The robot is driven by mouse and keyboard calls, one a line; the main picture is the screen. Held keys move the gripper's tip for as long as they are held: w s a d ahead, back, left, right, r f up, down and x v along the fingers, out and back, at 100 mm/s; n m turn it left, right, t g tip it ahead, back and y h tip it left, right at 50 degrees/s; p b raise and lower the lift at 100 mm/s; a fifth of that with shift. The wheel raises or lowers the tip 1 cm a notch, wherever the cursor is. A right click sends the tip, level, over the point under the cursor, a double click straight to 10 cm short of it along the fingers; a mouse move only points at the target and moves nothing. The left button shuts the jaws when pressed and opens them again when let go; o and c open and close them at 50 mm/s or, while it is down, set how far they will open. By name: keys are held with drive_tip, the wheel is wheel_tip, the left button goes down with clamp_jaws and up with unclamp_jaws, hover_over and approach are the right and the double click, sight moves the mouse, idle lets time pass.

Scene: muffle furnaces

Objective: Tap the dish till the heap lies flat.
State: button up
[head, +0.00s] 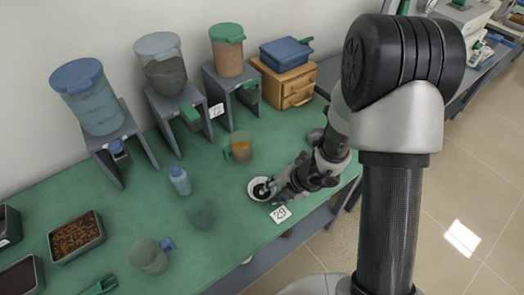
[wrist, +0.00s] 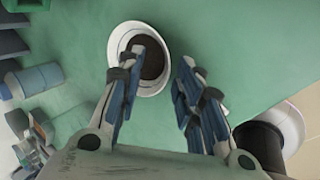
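The white round dish (wrist: 116,44) lies on the green bench top in the upper middle of the wrist view. It also shows near the bench's front edge in the head view (head: 252,191). A dark brown heap (wrist: 154,64) lies inside it; how flat it is I cannot tell. My gripper (wrist: 160,62) is open, with a clear gap between its fingers. The left finger overlaps the dish and hides part of its rim and heap; the right finger is over bare bench to the right. Whether a finger touches the dish I cannot tell. In the head view my gripper (head: 274,187) is at the dish's right side.
Dispensers on grey stands (head: 160,68) line the back. A tray of brown pieces (head: 103,232) is at left.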

drive_tip(key=s+d+r+n, duration=0.1)
drive_tip(key=s+r+n, duration=0.4)
drive_tip(key=r+n, duration=0.7)
drive_tip(key=s+d+r+n, duration=0.1)
drive_tip(key=s+r+n, duration=0.4)
drive_tip(key=r+n, duration=0.6)
drive_tip(key=s+d+r+n+h, duration=0.2)
drive_tip(key=s+d+r+n, duration=0.1)
drive_tip(key=n, duration=0.6)
drive_tip(key=s+d+r+n+t+h, duration=0.1)
drive_tip(key=s+d+r+n+h, duration=0.1)
drive_tip(key=s+n, duration=0.4)
drive_tip(key=d+r+n, duration=0.1)
drive_tip(key=n, duration=0.3)
drive_tip(key=shift+d+r+n+h, duration=0.25)
drive_tip(key=shift+n+h, duration=0.05)
drive_tip(key=shift+h, duration=0.1)
drive_tip(key=shift+s, duration=0.1)
